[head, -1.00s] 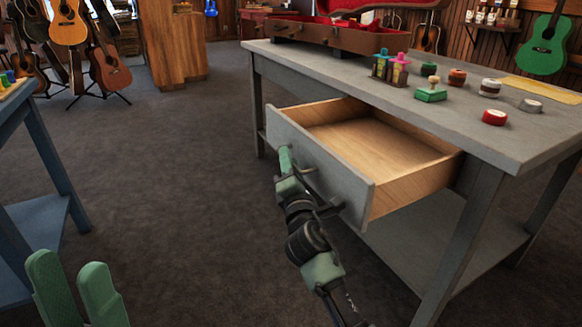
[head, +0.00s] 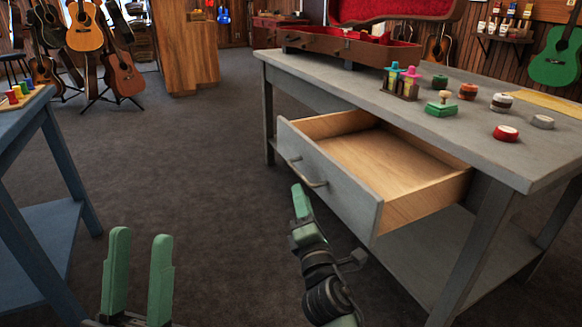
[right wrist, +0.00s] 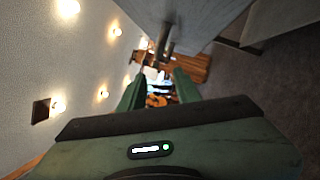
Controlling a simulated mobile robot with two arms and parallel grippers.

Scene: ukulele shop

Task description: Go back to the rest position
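The grey table's drawer (head: 335,180) stands pulled out, with a bare wooden inside and a metal handle (head: 308,172) on its front. My right gripper (head: 301,196) is just below and in front of that handle, apart from it. In the right wrist view its two green fingers (right wrist: 158,90) are spread with nothing between them. My left gripper (head: 137,272) is at the lower left of the head view, over the floor, with its two green fingers upright, apart and empty.
The grey table (head: 440,127) carries an open red-lined case (head: 345,48), a green stamp (head: 441,106) and several small round tins. A blue table (head: 22,122) stands at the left. Carpeted floor between the tables is clear.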

